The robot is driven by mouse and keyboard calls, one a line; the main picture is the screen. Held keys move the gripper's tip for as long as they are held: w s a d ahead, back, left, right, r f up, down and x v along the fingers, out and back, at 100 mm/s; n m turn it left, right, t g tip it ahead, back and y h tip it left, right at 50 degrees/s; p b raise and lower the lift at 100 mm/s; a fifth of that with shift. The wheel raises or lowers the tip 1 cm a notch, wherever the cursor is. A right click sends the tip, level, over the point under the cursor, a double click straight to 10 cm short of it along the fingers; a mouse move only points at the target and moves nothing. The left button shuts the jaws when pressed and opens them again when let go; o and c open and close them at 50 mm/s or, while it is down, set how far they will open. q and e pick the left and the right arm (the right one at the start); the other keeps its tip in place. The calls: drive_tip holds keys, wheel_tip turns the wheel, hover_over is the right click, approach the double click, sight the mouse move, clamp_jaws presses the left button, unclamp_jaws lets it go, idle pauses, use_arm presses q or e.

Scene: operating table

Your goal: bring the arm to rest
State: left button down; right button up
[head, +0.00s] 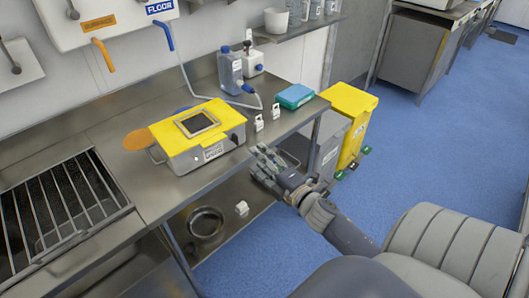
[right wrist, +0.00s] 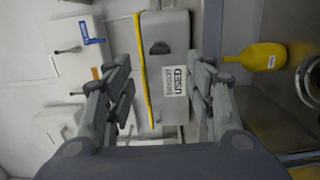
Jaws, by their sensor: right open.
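My right arm reaches in from the lower right in the head view. My right gripper (head: 262,165) is open and empty, in front of the steel counter's front edge. In the right wrist view its two fingers (right wrist: 160,95) stand wide apart. Between them, farther off, shows the grey box (right wrist: 172,38) with a "USED" label. In the head view this metal box (head: 178,160) with a yellow lid (head: 170,132) stands on the counter, left of the gripper and apart from it. My left gripper is not in view.
The steel counter (head: 135,172) holds a grey-blue bottle (head: 230,73), a white bottle (head: 252,62), a turquoise pack (head: 295,96) and small white items. A metal rack (head: 60,205) is at left. Yellow and grey bins stand beyond the counter. Blue floor (head: 420,150) is clear at right.

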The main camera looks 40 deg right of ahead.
drive_tip(key=shift+s, duration=0.8)
drive_tip(key=s+a+f+m+g, duration=0.1)
drive_tip(key=s+f+m+g, duration=0.25)
drive_tip(key=f, duration=0.85)
drive_tip(key=s+a+f+m+g+h, duration=0.1)
drive_tip(key=s+f+m+g, duration=0.3)
drive_tip(key=f, duration=0.8)
drive_tip(key=s+a+f+m+g, duration=0.15)
drive_tip(key=s+f, duration=0.35)
drive_tip(key=f, duration=0.7)
drive_tip(key=s+a+f+m+g, duration=0.2)
drive_tip(key=s+f, duration=0.4)
drive_tip(key=s, duration=0.3)
drive_tip(key=s+a+f+m+g+y, duration=0.1)
drive_tip(key=s+a+f, duration=0.4)
drive_tip(key=s, duration=0.5)
drive_tip(key=s+a+f+m+g, duration=0.3)
drive_tip(key=s+a+f+g, duration=0.1)
drive_tip(key=s+f, duration=0.3)
drive_tip(key=s+g, duration=0.1)
drive_tip(key=s, duration=0.1)
drive_tip(key=shift+s, duration=0.35)
